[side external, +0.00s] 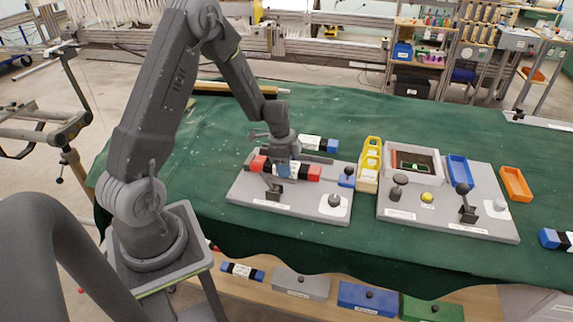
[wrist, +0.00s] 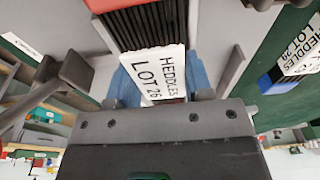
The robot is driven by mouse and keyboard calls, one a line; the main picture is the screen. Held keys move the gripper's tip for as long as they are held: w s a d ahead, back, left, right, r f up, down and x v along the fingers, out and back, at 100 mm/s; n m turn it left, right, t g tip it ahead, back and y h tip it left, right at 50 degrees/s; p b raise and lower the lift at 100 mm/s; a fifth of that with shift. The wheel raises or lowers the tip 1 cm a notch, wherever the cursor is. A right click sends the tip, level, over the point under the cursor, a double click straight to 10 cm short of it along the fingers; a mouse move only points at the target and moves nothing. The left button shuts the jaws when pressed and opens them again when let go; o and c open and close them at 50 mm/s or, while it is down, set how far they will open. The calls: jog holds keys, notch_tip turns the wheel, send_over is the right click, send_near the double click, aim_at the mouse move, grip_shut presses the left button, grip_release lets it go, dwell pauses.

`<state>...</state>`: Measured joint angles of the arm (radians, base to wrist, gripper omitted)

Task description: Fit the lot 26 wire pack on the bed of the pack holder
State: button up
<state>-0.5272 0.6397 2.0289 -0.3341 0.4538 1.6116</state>
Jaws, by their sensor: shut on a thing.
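The lot 26 wire pack (side external: 313,173) has red ends, a black middle and a white label reading "HEDDLES LOT 26". My gripper (side external: 286,171) is shut on its middle, and the pack lies lengthwise over the pack holder (side external: 300,206), a grey plate at the left of the table. In the wrist view the pack's label (wrist: 156,72) is between the blue fingers of my gripper (wrist: 162,80), with grey holder walls at both sides. The bed is mostly hidden beneath the pack and gripper; I cannot tell if the pack touches it.
A black lever (side external: 273,187) and a round knob (side external: 335,200) stand on the holder's front. A blue-ended pack (side external: 318,143) lies behind it. Yellow bins (side external: 369,165) and a second grey station (side external: 450,215) are to the right. Green cloth is clear at the back.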

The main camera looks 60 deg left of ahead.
jog(key=shift+f, duration=0.15)
dwell(0.5)
jog(key=o, duration=1.3)
jog(key=shift+s+d, duration=0.15)
jog(key=shift+c, duration=0.2)
jog(key=shift+f, duration=0.1)
jog(key=shift+c, duration=0.3)
jog(key=o, duration=0.3)
jog(key=shift+r, duration=3.7)
